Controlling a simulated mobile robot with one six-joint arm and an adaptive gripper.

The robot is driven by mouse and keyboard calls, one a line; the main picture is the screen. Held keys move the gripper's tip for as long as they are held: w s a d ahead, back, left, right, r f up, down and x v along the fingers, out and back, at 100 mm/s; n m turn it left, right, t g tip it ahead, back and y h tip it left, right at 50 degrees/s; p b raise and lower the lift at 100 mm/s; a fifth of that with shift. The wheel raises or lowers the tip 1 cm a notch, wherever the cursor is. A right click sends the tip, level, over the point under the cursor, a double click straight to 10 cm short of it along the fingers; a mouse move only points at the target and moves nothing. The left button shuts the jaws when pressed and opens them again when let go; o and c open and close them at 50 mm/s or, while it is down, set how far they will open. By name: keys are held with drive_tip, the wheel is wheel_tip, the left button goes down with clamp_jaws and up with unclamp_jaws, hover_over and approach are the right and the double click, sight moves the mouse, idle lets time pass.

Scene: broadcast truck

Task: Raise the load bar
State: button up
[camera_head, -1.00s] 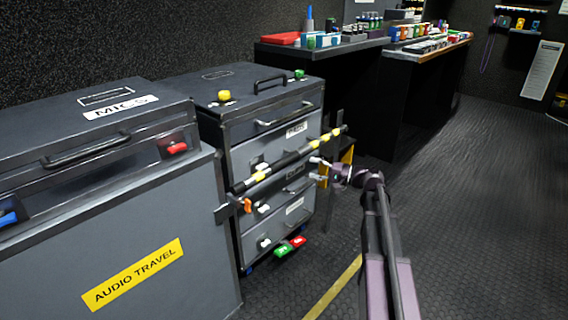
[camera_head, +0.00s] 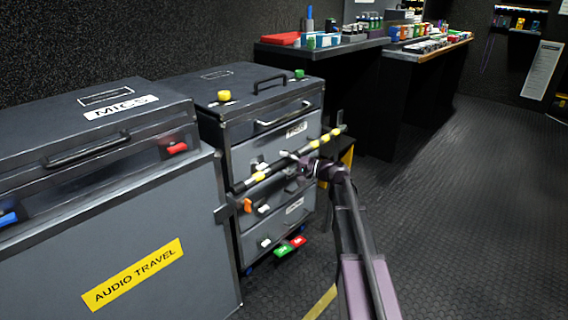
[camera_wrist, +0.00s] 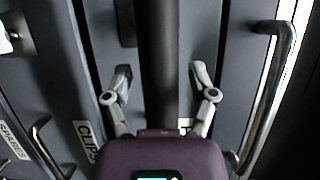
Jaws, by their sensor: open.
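The load bar (camera_head: 285,163), black with yellow bands, runs across the front of the grey drawer case (camera_head: 277,132). Its near end sits at a bracket with an orange latch (camera_head: 247,205), its far end at an upright post (camera_head: 339,124). My gripper (camera_head: 292,160) is at the middle of the bar. In the wrist view the bar (camera_wrist: 158,60) passes between the spread fingers of my gripper (camera_wrist: 158,90), with a gap on each side. The fingers are open and do not appear to touch the bar.
A grey case marked MICS (camera_head: 115,230) stands at the left, close to the bar's near end. Drawer handles (camera_wrist: 270,90) lie behind the bar. Green and red pedals (camera_head: 290,246) are low in front. The floor (camera_head: 450,220) at the right is clear.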

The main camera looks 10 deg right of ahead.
clamp_jaws()
drive_tip(key=shift+a+r, duration=0.1)
